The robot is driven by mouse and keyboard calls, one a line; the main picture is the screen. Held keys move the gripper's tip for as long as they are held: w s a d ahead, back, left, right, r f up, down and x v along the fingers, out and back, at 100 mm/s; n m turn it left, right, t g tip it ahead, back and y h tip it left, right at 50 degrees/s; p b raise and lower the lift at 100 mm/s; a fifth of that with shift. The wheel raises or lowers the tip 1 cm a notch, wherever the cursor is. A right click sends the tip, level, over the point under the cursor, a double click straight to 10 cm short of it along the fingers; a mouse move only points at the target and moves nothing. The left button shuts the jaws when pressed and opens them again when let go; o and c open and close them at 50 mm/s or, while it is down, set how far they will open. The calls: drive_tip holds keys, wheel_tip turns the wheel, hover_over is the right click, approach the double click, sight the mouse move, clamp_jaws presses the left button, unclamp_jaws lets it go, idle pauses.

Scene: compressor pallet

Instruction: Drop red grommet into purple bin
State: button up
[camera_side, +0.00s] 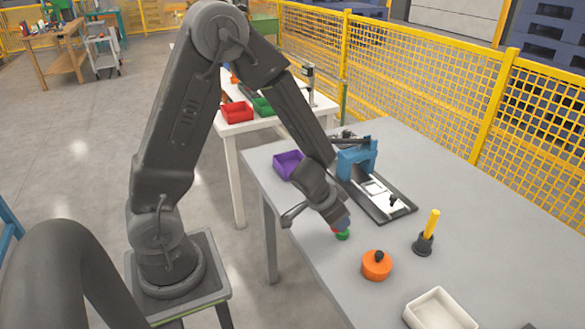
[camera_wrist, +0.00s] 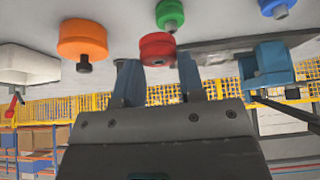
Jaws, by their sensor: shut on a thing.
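The red grommet (camera_wrist: 157,48) is between the two blue-grey fingers of my gripper (camera_wrist: 158,80) in the wrist view, and the gripper is shut on it. In the side view my gripper (camera_side: 340,223) is low over the grey table, with only a sliver of red showing. The purple bin (camera_side: 288,165) stands at the table's far left edge, behind and left of my gripper. It does not show in the wrist view.
A green grommet (camera_side: 342,235) sits close to my gripper. An orange pot (camera_side: 377,266), a yellow stick in a black holder (camera_side: 424,243) and a white tray (camera_side: 440,310) stand nearer. A blue fixture (camera_side: 357,158) and a black-edged plate (camera_side: 385,205) lie right of the bin.

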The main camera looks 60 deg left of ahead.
idle(0.3)
drive_tip(key=d, duration=0.6)
drive_tip(key=a+r+n+g+y, duration=0.3)
drive_tip(key=a+n, duration=0.6)
drive_tip(key=a, duration=2.3)
drive_tip(key=w+a+r+t+y, duration=0.1)
drive_tip(key=w+a, duration=0.3)
drive_tip(key=a, duration=0.2)
drive_tip(key=shift+w+a+f, duration=0.1)
drive_tip(key=shift+f, duration=1.25)
drive_tip(key=shift+a+f, duration=0.1)
drive_tip(key=shift+f, duration=1.25)
drive_tip(key=o, duration=1.1)
drive_tip(key=shift+c, duration=0.2)
